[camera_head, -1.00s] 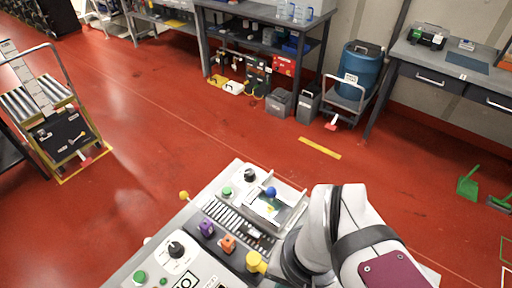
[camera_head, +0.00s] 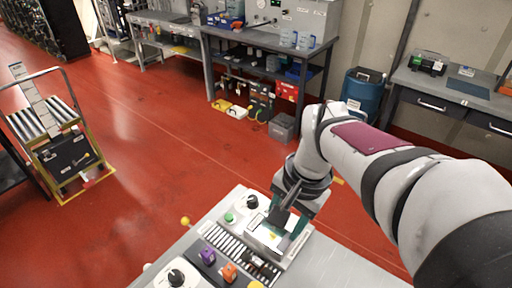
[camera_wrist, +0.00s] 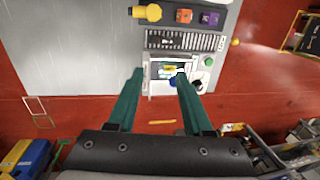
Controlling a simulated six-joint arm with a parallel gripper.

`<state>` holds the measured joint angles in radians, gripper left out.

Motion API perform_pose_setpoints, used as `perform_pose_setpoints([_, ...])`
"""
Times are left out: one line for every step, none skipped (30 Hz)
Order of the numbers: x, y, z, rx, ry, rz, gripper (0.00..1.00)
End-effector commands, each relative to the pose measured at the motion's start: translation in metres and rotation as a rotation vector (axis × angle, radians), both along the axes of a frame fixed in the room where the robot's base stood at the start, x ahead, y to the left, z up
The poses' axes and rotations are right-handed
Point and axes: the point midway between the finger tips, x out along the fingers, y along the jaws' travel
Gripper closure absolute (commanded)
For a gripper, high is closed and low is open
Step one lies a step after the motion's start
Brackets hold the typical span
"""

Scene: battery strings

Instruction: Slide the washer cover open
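The washer cover is a framed, light-coloured panel (camera_head: 266,236) on the console; it also shows in the wrist view (camera_wrist: 158,88). A blue ball knob (camera_wrist: 173,83) on it shows beside my right-hand fingertip in the wrist view; in the head view my gripper hides it. My gripper (camera_wrist: 159,74) is open, its two teal fingers pointing at the cover with a wide gap between them. In the head view my gripper (camera_head: 287,222) is over the cover. I cannot tell whether the fingers touch the knob or the frame.
A striped strip (camera_head: 228,243) runs along the cover's left side. A purple knob (camera_head: 207,256), an orange knob (camera_head: 229,271), a green button (camera_head: 229,217) and a black dial (camera_head: 251,202) stand close by. The grey console top (camera_head: 335,264) to the right is bare.

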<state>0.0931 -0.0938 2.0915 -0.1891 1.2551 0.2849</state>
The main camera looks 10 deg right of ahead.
Motion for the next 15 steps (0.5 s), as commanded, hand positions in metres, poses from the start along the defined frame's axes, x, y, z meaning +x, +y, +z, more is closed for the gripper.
perform_pose_setpoints([0.032, -0.010, -0.003, -0.001, -0.007, -0.061, 0.39])
perform_pose_setpoints([0.049, -0.015, -0.004, 0.000, -0.017, -0.095, 0.33])
perform_pose_setpoints([0.068, -0.021, -0.006, 0.000, -0.027, -0.135, 0.31])
perform_pose_setpoints([0.078, -0.025, -0.008, 0.000, -0.033, -0.156, 0.31])
perform_pose_setpoints([0.086, -0.027, -0.009, 0.000, -0.038, -0.172, 0.31])
perform_pose_setpoints([0.092, -0.029, -0.012, 0.001, -0.041, -0.185, 0.31])
perform_pose_setpoints([0.094, -0.030, -0.016, 0.001, -0.041, -0.190, 0.31])
perform_pose_setpoints([0.096, -0.029, -0.020, 0.000, -0.042, -0.190, 0.31])
perform_pose_setpoints([0.096, -0.028, -0.027, 0.001, -0.041, -0.190, 0.31])
perform_pose_setpoints([0.097, -0.027, -0.034, 0.001, -0.040, -0.190, 0.31])
perform_pose_setpoints([0.098, -0.027, -0.042, 0.001, -0.038, -0.189, 0.31])
perform_pose_setpoints([0.100, -0.025, -0.054, 0.001, -0.038, -0.188, 0.31])
perform_pose_setpoints([0.101, -0.024, -0.063, 0.000, -0.038, -0.187, 0.31])
perform_pose_setpoints([0.102, -0.023, -0.073, 0.000, -0.037, -0.187, 0.31])
perform_pose_setpoints([0.104, -0.022, -0.085, 0.000, -0.037, -0.187, 0.31])
